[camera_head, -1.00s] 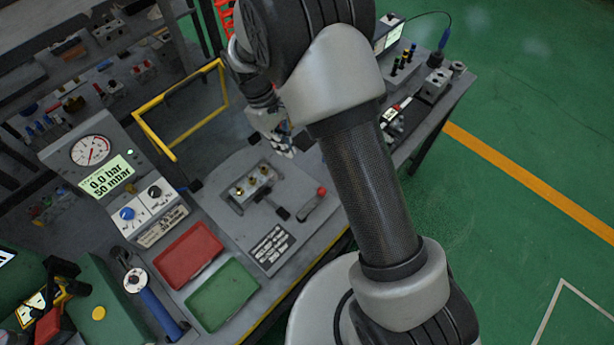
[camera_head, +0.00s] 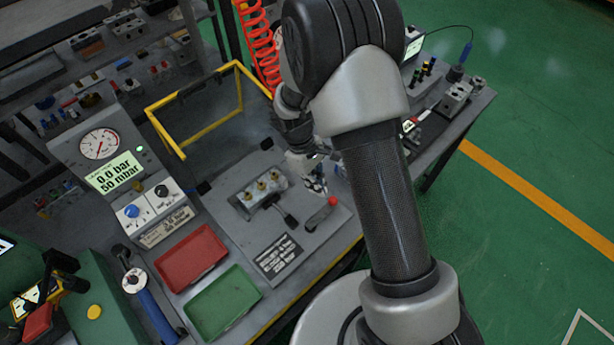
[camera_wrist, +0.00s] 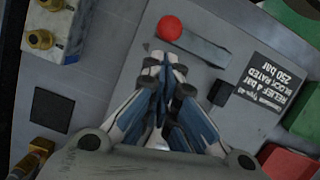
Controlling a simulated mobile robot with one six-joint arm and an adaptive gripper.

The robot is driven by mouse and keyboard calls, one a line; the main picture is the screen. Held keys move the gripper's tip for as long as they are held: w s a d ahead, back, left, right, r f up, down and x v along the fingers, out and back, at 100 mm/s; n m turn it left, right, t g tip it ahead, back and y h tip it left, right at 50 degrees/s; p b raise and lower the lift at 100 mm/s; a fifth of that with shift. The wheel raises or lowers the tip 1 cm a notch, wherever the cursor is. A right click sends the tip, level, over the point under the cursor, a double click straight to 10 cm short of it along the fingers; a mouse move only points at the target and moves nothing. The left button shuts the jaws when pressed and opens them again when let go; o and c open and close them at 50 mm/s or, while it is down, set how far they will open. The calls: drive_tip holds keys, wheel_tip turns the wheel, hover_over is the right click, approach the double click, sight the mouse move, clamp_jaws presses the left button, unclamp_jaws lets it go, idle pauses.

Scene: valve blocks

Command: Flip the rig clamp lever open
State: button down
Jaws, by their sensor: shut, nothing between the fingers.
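The clamp lever (camera_head: 321,215) is a flat grey bar with a red ball knob (camera_head: 333,201) at one end, lying low along the rig plate (camera_head: 308,244). In the wrist view the lever (camera_wrist: 207,48) runs right from its red knob (camera_wrist: 170,28). My gripper (camera_head: 318,190) is just behind and left of the knob in the head view. In the wrist view my gripper's (camera_wrist: 165,62) fingertips are together and empty, just below the knob in the picture; I cannot tell whether they touch it. The valve block (camera_head: 263,191) with brass fittings sits left of the lever.
A label plate (camera_head: 279,259), red tray (camera_head: 192,256) and green tray (camera_head: 224,301) lie toward the front. A yellow frame (camera_head: 180,150) and gauge box (camera_head: 100,150) stand at left. The plate around the knob is clear.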

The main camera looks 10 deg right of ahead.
drive_tip(key=shift+s+d+f, duration=0.1)
drive_tip(key=shift+s+d, duration=0.1)
drive_tip(key=shift+d, duration=0.15)
idle(0.3)
drive_tip(key=shift+s+d+m, duration=0.15)
drive_tip(key=shift+m, duration=0.25)
